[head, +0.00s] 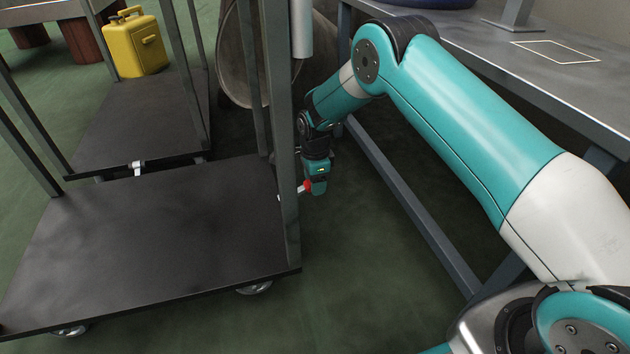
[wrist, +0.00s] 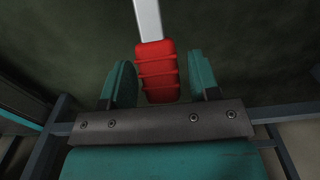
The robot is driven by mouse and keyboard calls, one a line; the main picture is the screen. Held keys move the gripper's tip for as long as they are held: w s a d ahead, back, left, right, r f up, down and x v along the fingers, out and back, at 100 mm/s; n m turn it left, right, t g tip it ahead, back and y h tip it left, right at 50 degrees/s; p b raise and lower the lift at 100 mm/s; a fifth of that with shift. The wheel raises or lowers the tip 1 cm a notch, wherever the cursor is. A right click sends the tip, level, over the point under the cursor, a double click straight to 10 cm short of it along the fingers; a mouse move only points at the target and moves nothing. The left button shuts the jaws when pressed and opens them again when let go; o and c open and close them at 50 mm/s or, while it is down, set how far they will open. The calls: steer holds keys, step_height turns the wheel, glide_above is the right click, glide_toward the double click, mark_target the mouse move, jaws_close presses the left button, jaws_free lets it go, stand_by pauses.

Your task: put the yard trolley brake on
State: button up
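The trolley (head: 150,240) with a bare black deck and grey posts stands at the left in the head view. A pale metal lever (wrist: 148,18) with a ribbed red grip (wrist: 156,72) shows in the wrist view. In the head view the red grip (head: 303,187) is a small patch beside the trolley's right end post. My gripper (head: 314,188) is low at that end. In the wrist view my gripper (wrist: 162,82) is open, with one finger on each side of the red grip. A gap shows at the right finger; the left finger is very close to the grip, and contact is unclear.
A small pale metal part (head: 138,168) shows between the two decks. A grey workbench (head: 520,60) with a lower rail (head: 410,205) stands at the right. Green floor lies between.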

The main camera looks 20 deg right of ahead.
jaws_close()
steer(key=shift+d+f, duration=0.1)
steer(key=shift+d, duration=0.05)
steer(key=shift+d+f+y+p, duration=0.25)
steer(key=shift+f+y+p, duration=0.25)
steer(key=shift+y, duration=0.1)
steer(key=shift+d+f+y+p, duration=0.2)
steer(key=shift+f+y+p, duration=0.25)
steer(key=shift+y, duration=0.15)
step_height(320, 180, down, 7)
steer(key=y+b, duration=0.7)
steer(key=b, duration=0.2)
steer(key=shift+a+y, duration=0.25)
steer(key=shift+y, duration=0.15)
